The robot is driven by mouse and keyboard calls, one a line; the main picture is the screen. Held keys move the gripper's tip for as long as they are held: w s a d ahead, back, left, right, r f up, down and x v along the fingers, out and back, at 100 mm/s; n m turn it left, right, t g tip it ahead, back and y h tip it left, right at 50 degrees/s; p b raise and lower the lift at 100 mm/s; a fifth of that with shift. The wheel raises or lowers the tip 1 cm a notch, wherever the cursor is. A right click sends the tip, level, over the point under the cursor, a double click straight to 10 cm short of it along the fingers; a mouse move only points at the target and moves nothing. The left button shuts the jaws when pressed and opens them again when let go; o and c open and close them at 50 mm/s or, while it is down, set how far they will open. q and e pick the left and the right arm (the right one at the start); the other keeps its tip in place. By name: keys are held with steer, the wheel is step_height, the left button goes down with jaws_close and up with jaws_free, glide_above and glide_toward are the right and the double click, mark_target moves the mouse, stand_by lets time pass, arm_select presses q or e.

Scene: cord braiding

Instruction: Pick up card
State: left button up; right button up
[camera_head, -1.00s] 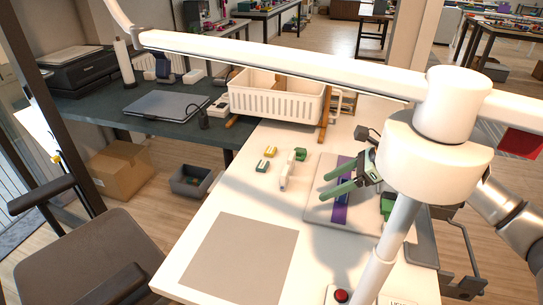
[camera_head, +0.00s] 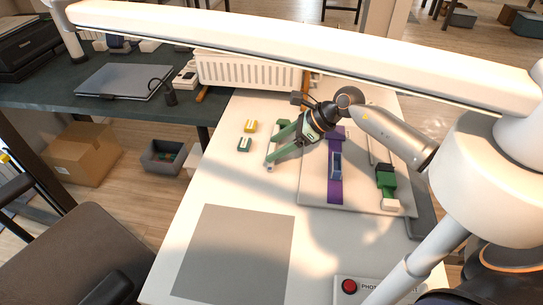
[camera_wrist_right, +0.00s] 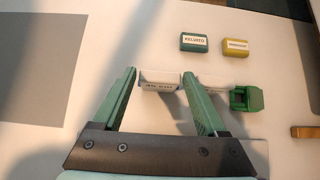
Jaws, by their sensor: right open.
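My right gripper (camera_head: 272,146) is open over the white table, left of the grey board. In the right wrist view its two green fingers (camera_wrist_right: 159,74) stand apart, with a white piece bearing a small printed label (camera_wrist_right: 161,84) between and just beyond the tips. This looks like the card or its holder; I cannot tell which, nor whether a finger touches it. In the head view the gripper mostly hides it. My left gripper is not in view.
A teal labelled block (camera_head: 244,145) and a yellow one (camera_head: 250,127) lie near the gripper. A green block (camera_wrist_right: 246,98) sits close to the right finger. The grey board (camera_head: 315,190) carries a purple strip (camera_head: 335,190). A grey mat (camera_head: 236,255) lies clear in front.

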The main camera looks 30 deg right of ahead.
mark_target(264, 164)
steer(key=x, duration=0.5)
steer(key=shift+w+f, duration=0.1)
steer(key=shift+f, duration=0.05)
steer(key=c, duration=1)
steer(key=shift+o, duration=0.2)
steer(key=shift+r, duration=0.6)
steer(key=shift+d+r, duration=0.2)
steer(key=shift+r, duration=1)
steer(key=s+d+r, duration=0.2)
steer(key=d+r, duration=0.7)
steer(key=d, duration=0.4)
steer(key=shift+s+d+r+b, duration=0.2)
steer(key=shift+b, duration=0.25)
